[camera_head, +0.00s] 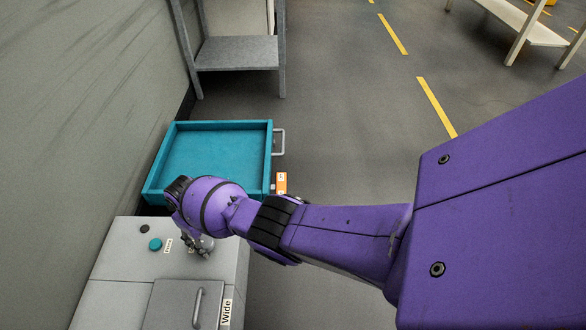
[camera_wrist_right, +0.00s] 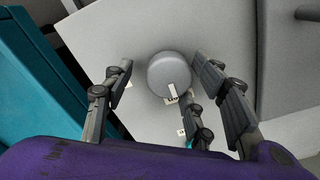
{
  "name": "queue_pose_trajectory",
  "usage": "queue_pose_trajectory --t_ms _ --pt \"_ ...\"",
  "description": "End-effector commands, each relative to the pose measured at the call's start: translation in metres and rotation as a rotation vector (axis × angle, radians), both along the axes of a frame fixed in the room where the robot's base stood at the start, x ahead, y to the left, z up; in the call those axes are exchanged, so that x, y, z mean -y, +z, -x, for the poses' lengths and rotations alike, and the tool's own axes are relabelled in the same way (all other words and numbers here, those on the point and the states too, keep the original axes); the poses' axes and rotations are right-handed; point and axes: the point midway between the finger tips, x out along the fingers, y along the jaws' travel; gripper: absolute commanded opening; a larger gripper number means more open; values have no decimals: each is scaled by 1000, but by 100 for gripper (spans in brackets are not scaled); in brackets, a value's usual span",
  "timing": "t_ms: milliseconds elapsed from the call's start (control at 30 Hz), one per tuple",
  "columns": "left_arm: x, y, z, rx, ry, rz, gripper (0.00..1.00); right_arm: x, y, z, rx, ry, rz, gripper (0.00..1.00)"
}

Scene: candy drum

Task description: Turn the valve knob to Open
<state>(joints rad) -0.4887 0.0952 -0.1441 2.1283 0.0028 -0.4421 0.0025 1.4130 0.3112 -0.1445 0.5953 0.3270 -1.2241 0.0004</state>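The valve knob is a grey round knob (camera_wrist_right: 168,72) on the light grey cabinet top, seen in the right wrist view. A white pointer mark lies on its lower side, close to a small label (camera_wrist_right: 172,100) whose text I cannot read. My right gripper (camera_wrist_right: 162,62) is open, with one finger left of the knob and two to its right and lower right. I see gaps between the fingers and the knob. In the head view my right gripper (camera_head: 199,245) is over the cabinet top and hides the knob. My left gripper is in neither view.
The grey cabinet (camera_head: 120,250) carries a teal round button (camera_head: 155,244), a small dark round part (camera_head: 144,229) and a door with a handle labelled Wide (camera_head: 226,313). A teal tray (camera_head: 215,150) lies behind it.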

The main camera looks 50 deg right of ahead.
Motion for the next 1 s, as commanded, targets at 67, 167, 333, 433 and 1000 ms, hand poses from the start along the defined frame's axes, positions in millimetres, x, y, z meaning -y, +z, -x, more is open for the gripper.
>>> queue_pose_trajectory --t_ms 67,167,333,433,1000 --pt "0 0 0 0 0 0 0 -2 2 -2 2 1 -2 52" --pt "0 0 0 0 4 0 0 -3 2 -1 0 1 -3 52" --pt "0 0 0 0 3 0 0 -3 9 -1 0 1 -5 52" --pt "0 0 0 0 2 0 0 -3 20 0 1 2 -5 52" --pt "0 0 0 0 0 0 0 -1 115 0 2 0 -2 52"
